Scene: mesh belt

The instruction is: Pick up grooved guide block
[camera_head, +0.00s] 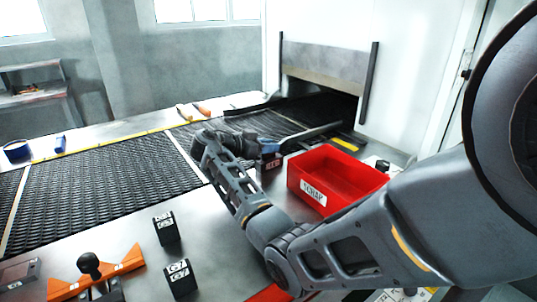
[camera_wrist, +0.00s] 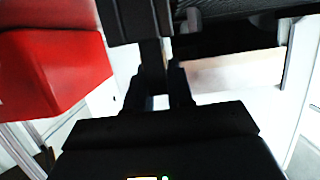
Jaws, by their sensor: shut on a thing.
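My gripper (camera_wrist: 155,92) is shut on a dark block (camera_wrist: 153,62), which I take to be the grooved guide block. In the wrist view the block is narrow between the two black fingers and widens into a broader dark part at the top. In the head view my gripper (camera_head: 262,148) is beside the belt, left of the red scrap bin. A small dark block with a reddish label (camera_head: 271,162) shows just below the fingers. The arm and hand hide part of this spot, and no groove can be made out.
The red scrap bin (camera_head: 343,172) stands close right of my gripper and also shows in the wrist view (camera_wrist: 55,72). The black mesh belt (camera_head: 105,180) runs into a machine opening. Two dark labelled blocks (camera_head: 166,228) (camera_head: 180,279) and an orange fixture (camera_head: 68,287) sit on the front table.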

